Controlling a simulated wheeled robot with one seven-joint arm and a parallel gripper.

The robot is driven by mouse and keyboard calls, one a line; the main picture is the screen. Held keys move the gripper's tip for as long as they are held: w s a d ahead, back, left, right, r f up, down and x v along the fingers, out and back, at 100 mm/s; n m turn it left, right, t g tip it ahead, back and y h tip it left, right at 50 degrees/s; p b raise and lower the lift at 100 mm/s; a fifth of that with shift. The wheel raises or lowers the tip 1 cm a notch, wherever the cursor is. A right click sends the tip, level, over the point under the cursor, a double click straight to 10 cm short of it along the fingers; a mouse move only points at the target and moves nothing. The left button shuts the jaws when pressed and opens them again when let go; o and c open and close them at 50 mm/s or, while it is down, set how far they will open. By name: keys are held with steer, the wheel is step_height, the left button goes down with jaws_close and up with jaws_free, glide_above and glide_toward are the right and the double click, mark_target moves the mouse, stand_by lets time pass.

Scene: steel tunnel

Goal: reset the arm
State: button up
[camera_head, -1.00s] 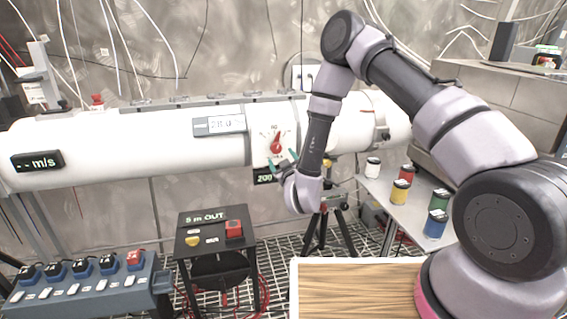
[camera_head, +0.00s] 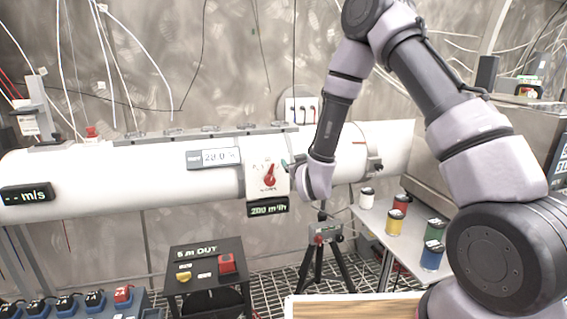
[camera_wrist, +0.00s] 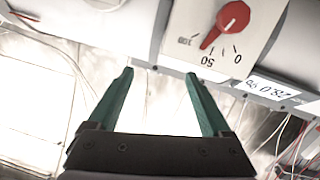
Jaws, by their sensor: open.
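My gripper (camera_wrist: 160,75) is open and empty in the wrist view, with two green fingers spread apart. In the head view my gripper (camera_head: 288,166) is mostly hidden by my wrist, beside the right edge of the dial panel. The red dial knob (camera_head: 270,176) sits on a pale panel (camera_head: 262,192) on the white pipe. In the wrist view the red knob (camera_wrist: 232,17) is above and right of the fingers, apart from them. My arm is bent, with its elbow high at the top of the head view.
The white pipe (camera_head: 110,180) crosses the scene, with a flow display (camera_head: 268,208) below the dial. A black stand (camera_head: 205,260) with a red button and a tripod (camera_head: 322,240) are below. Several coloured cans, including a blue one (camera_head: 432,256), stand on a side table (camera_head: 370,212) at right.

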steer(key=s+d+r+m+g, duration=0.25)
steer(key=d+r, duration=0.35)
steer(key=r, duration=0.4)
steer(key=s+d+r+m+g, duration=0.2)
steer(key=s+d+r, duration=0.2)
steer(key=d+r, duration=0.4)
steer(key=s+d+r+m+g, duration=0.1)
steer(key=s+d+r, duration=0.1)
steer(key=s, duration=0.6)
steer(key=s+d+r+m+g, duration=0.1)
steer(key=s+d+r+g, duration=0.1)
steer(key=s, duration=0.7)
steer(key=s+d+r+m+g, duration=0.1)
steer(key=s+d+r+m, duration=0.1)
steer(key=s, duration=0.7)
steer(key=shift+s+d+r+g+h, duration=0.15)
steer(key=shift+d+r+g+h, duration=0.25)
steer(key=shift+d, duration=0.2)
stand_by(1.5)
